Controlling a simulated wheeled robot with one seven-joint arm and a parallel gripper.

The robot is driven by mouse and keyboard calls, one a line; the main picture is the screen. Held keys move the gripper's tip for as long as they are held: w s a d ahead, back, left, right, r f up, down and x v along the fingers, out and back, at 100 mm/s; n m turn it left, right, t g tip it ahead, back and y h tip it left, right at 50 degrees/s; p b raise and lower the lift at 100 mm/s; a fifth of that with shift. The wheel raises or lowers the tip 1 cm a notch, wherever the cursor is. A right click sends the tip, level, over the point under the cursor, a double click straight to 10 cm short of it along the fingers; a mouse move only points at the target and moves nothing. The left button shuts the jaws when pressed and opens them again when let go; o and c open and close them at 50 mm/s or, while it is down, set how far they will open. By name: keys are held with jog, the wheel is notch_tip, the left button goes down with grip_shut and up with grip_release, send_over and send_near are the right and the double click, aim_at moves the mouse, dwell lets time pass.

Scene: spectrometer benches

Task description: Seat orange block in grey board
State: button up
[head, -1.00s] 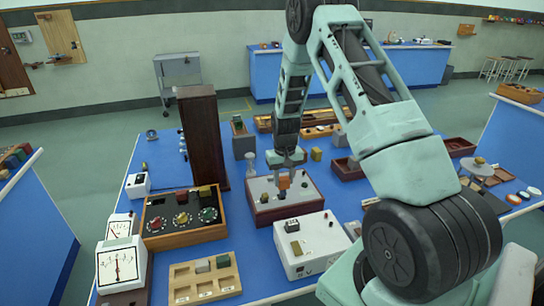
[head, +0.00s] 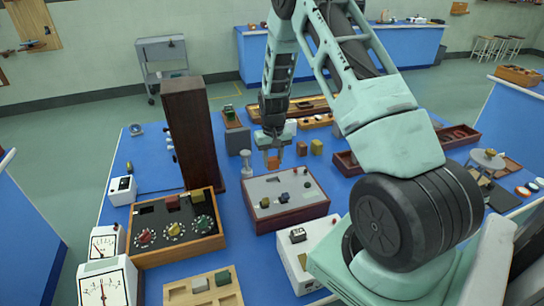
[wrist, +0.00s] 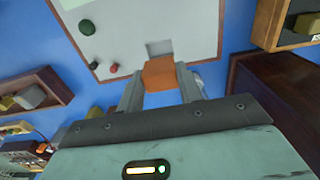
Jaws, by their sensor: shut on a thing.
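My gripper (head: 272,152) is shut on the orange block (head: 272,163) and holds it up near the far left edge of the grey board (head: 262,184). The board is a grey panel on a dark red box, with small knobs and dark pieces on top. In the wrist view the orange block (wrist: 160,74) sits between the two fingers (wrist: 160,88). It is just beside a square grey patch (wrist: 160,48) at the panel's edge. I cannot tell how high the block is above the panel.
A tall dark wooden case (head: 190,130) stands left of the board. A dial box (head: 176,230) is at the front left and a white instrument box (head: 300,262) is in front. A brown block (head: 301,149) and a yellow block (head: 317,147) stand behind the board.

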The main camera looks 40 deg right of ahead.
jog(key=shift+f+b, duration=2.2)
jog(key=shift+f, duration=1.25)
jog(key=o, duration=1.1)
jog(key=shift+c, duration=0.2)
jog(key=shift+r, duration=0.1)
notch_tip(320, 180, up, 17)
jog(key=b, duration=0.3)
jog(key=shift+r, duration=0.15)
